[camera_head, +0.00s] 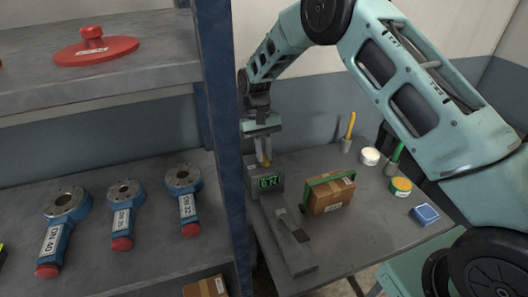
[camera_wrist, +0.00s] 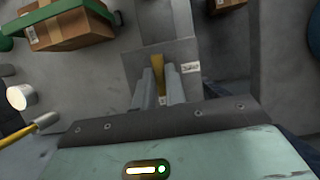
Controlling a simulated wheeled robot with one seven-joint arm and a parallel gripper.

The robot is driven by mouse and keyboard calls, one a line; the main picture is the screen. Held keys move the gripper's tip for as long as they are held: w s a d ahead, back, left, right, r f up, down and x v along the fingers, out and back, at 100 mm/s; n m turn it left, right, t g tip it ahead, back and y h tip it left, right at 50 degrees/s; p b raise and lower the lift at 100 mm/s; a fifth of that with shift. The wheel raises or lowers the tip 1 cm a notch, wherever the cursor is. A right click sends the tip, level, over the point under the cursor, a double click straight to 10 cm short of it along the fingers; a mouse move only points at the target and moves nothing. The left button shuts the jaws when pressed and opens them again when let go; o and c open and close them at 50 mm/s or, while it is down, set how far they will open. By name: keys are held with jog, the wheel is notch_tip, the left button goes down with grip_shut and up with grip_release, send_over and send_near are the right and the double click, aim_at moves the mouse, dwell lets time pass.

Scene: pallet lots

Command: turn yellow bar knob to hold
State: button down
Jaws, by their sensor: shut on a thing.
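My gripper (camera_wrist: 160,88) points down at a grey box-shaped device in the wrist view, its two pale fingers shut on the yellow bar knob (camera_wrist: 157,62). The knob lies as a narrow yellow strip between the fingers. A small white label (camera_wrist: 191,68) is beside it, too small to read. Only a little yellow shows there. The knob's lower part and any hold mark cannot be made out.
A cardboard box (camera_head: 328,194) with a green frame stands right of the device on the grey table. Tubs, a blue block (camera_head: 425,214) and handled tools are farther right. A blue post (camera_head: 222,130) and shelves with blue flanged parts (camera_head: 122,205) stand close on the left.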

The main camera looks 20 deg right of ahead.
dwell(0.3)
jog(key=c, duration=1.4)
grip_release()
jog(key=shift+c, duration=0.2)
jog(key=b+v, duration=0.2)
jog(key=v, duration=0.5)
jog(key=shift+r, duration=0.3)
jog(key=shift+w, duration=0.15)
